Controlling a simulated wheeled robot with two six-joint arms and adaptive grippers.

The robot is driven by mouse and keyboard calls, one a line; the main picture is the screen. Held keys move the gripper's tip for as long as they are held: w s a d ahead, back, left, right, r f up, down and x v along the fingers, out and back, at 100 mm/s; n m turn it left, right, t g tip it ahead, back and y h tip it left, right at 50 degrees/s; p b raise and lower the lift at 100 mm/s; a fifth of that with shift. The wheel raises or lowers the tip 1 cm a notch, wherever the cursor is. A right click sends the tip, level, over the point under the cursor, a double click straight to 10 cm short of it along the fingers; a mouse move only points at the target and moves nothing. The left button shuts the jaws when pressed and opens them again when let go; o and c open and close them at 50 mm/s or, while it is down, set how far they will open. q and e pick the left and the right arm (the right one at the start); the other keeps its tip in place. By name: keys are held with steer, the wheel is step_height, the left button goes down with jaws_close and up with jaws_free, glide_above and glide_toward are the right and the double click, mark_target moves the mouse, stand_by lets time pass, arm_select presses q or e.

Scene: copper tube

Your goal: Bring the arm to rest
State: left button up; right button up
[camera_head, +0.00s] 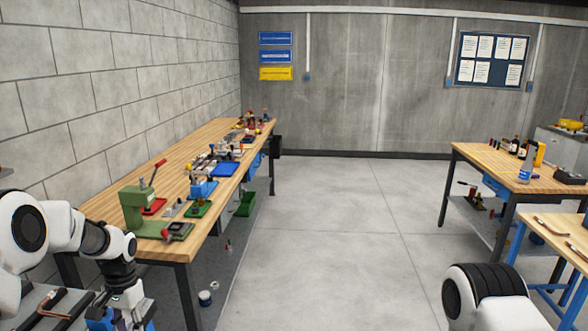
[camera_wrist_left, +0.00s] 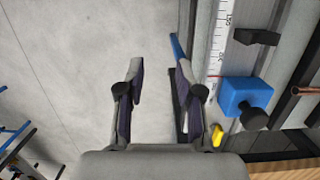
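My left arm comes in at the lower left of the head view. Its gripper (camera_head: 122,318) is partly cut off by the bottom edge there. In the left wrist view my left gripper (camera_wrist_left: 160,85) is open, with two grey fingers apart and only bare floor between them. A blue block with a black knob (camera_wrist_left: 243,102) sits beside a ruler scale (camera_wrist_left: 222,45), to the right of the fingers. A copper tube (camera_wrist_left: 307,91) shows at the right edge of that view. Part of my right arm shows at the lower right of the head view; its gripper is out of sight.
A long wooden workbench (camera_head: 185,160) with a green lever tool (camera_head: 140,205) runs along the left wall. On the right stand a wooden table (camera_head: 480,165) with bottles and a blue-legged table (camera_head: 540,218) with bent copper pieces (camera_head: 552,227). The floor between (camera_head: 335,230) is clear.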

arm_select(q)
steer(key=s+d+f, duration=0.4)
steer(key=s+f, duration=0.3)
steer(key=s, duration=0.4)
steer(key=s+d+f+n+t+b, duration=0.1)
steer(key=s+d+f, duration=0.3)
steer(key=s+f, duration=0.3)
steer(key=s+d+f+n+t, duration=0.1)
steer(key=s+d+f, duration=0.3)
steer(key=s, duration=1.2)
step_height(320, 180, down, 4)
steer(key=shift+s+d+r+b, duration=0.15)
steer(key=shift+s+d+b, duration=0.1)
steer(key=shift+s+b, duration=0.05)
